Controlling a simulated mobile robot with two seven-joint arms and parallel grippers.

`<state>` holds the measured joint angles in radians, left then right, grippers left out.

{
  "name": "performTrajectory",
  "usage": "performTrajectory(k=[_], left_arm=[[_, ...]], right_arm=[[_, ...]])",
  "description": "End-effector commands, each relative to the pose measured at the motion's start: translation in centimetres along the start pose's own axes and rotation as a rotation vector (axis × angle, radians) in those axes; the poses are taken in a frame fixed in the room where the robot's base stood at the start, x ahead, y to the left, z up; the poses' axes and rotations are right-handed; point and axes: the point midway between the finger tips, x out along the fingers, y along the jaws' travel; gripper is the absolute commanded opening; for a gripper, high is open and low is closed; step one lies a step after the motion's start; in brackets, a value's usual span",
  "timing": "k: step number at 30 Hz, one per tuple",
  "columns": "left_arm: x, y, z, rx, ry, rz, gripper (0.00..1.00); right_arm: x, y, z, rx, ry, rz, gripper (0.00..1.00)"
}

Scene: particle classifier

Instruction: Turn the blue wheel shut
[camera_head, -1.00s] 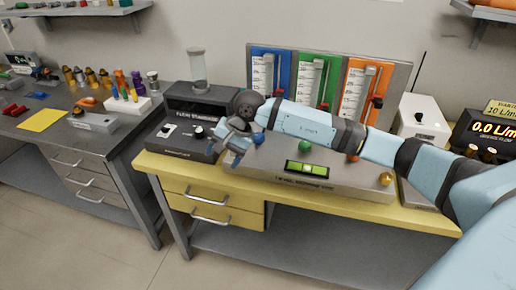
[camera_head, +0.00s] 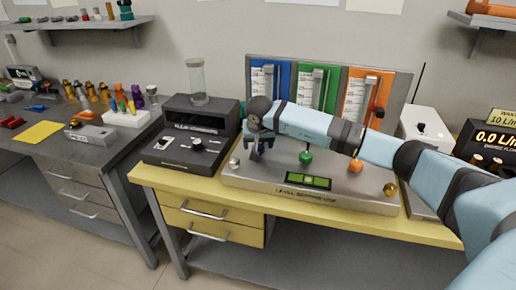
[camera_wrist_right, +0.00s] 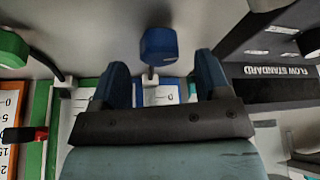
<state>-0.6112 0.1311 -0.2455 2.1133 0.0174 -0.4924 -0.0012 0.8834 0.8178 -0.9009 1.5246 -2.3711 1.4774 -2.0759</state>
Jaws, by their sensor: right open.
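The blue wheel (camera_wrist_right: 158,45) is a small faceted knob on a short stem, seen in the right wrist view just beyond the fingertips, about midway between them. In the head view it is mostly hidden behind my right gripper (camera_head: 258,150). My right gripper also shows in the wrist view (camera_wrist_right: 162,70), with its two dark blue fingers spread apart and empty. It points down over the left part of the metal level bench (camera_head: 345,199). I cannot tell whether a finger touches the wheel. My left gripper is out of view.
A green wheel (camera_head: 305,158) and an orange wheel (camera_head: 355,165) stand to the right on the bench. Blue, green and orange gauge panels rise behind. A black flow standard box (camera_head: 180,155) stands close on the left. A brass knob (camera_head: 390,189) is at the bench's right end.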

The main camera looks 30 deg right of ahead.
Motion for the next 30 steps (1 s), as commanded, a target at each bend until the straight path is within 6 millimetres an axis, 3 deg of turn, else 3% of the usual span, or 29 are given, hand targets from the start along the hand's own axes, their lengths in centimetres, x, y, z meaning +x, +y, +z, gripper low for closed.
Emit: performTrajectory(k=[6, 17, 23, 30], left_arm=[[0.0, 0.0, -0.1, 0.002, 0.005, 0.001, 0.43], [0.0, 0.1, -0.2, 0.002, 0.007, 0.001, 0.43], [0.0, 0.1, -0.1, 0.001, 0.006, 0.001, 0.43], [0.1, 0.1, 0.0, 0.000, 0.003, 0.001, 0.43]], right_arm=[[2.5, 0.0, 0.0, 0.002, 0.000, -0.001, 0.70], [2.9, 0.0, 0.0, 0.001, 0.001, -0.002, 0.70], [2.9, 0.0, 0.0, 0.001, 0.000, -0.001, 0.24], [2.8, 0.0, 0.0, 0.010, 0.000, 0.002, 0.21]])
